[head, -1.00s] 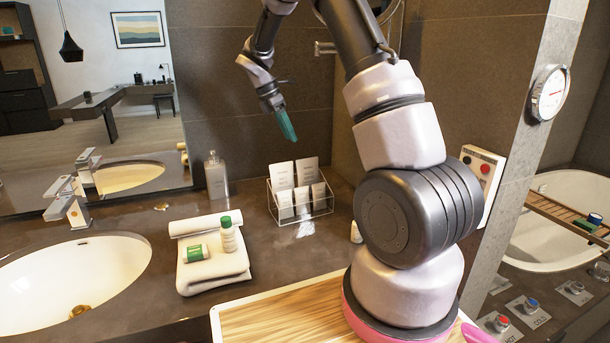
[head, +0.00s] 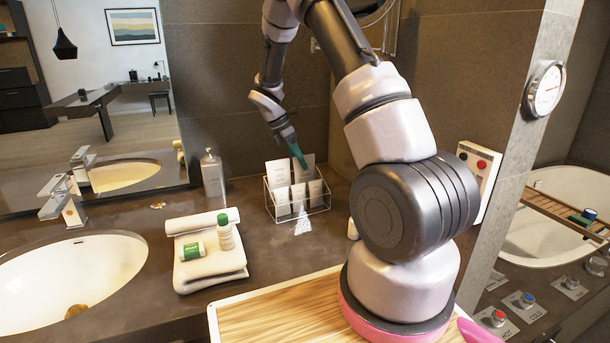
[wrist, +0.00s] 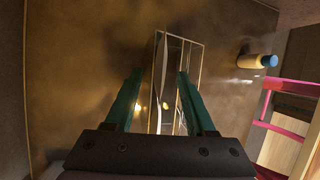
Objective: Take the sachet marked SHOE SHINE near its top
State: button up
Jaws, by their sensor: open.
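A wire rack (head: 329,206) on the counter holds several pale sachets in two rows. The print is too small to read, so I cannot tell which one is marked SHOE SHINE. The back row has a left sachet (head: 276,172) and a right sachet (head: 309,163). My gripper (head: 303,166), with green fingers, points down at the top of the back right sachet; contact cannot be told. In the wrist view, my gripper (wrist: 160,77) is open above the rack (wrist: 203,60), with a thin pale sachet edge (wrist: 160,58) between its fingers.
A folded towel (head: 213,270) with a green-labelled item (head: 192,250) and a small bottle (head: 225,236) lies left of the rack. A soap dispenser (head: 212,174) stands behind. A blue-capped bottle (wrist: 252,61) stands beside the rack. A wooden tray (head: 270,318) is in front.

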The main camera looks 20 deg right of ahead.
jog(key=shift+c, duration=0.3)
grip_shut()
jog(key=shift+r, duration=0.1)
